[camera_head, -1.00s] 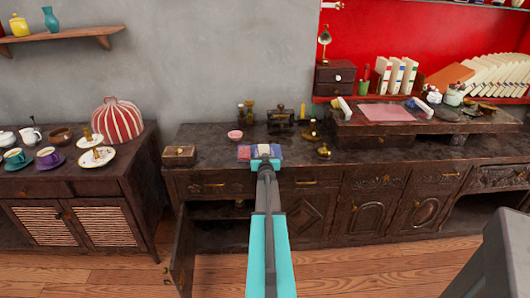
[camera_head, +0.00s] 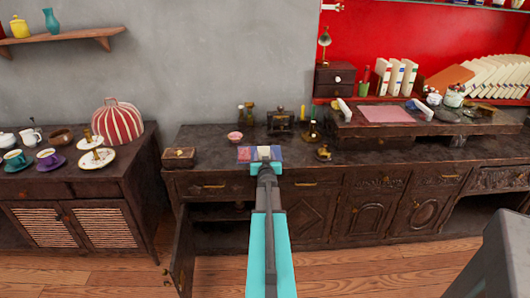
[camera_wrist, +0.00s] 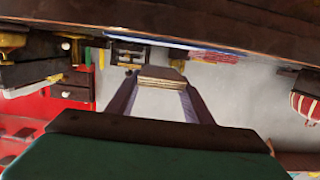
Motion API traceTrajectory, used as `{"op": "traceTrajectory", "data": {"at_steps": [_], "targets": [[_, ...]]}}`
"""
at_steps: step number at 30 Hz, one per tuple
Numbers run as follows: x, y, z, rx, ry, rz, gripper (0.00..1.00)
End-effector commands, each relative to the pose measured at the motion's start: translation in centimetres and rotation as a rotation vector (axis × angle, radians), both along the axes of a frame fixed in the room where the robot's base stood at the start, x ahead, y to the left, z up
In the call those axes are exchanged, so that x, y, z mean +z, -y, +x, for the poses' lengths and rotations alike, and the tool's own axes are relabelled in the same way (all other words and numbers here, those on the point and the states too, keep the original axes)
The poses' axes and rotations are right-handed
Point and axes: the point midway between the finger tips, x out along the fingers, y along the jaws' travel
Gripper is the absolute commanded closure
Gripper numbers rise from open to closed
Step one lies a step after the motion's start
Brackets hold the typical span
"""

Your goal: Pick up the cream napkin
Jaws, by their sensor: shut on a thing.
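My gripper (camera_head: 266,162) is at the front edge of the dark sideboard's top, seen from behind. The cream napkin (camera_head: 264,152) shows just beyond it, at its tip. In the wrist view, the folded cream napkin (camera_wrist: 161,77) lies between the two fingertips, and my gripper (camera_wrist: 158,86) is shut on it. A red napkin-like piece (camera_head: 243,154) and a blue one (camera_head: 277,153) flank the cream napkin. My gripper hides part of these.
A pink bowl (camera_head: 235,136), a small wooden box (camera_head: 180,157) and a dark machine (camera_head: 280,121) stand on the sideboard (camera_head: 350,158). A brass piece (camera_head: 323,153) is to the right. A lower cabinet door (camera_head: 181,255) stands open.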

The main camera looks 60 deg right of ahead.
Motion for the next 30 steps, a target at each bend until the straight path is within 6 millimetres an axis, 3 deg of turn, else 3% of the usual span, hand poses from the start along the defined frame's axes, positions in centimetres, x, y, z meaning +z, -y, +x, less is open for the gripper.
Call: {"op": "traceTrajectory", "data": {"at_steps": [18,30], "targets": [[0.7,-6.4,-4.3,0.0,-0.001,-0.001,0.76],[0.9,-7.7,-5.2,0.0,-0.001,-0.001,0.76]]}}
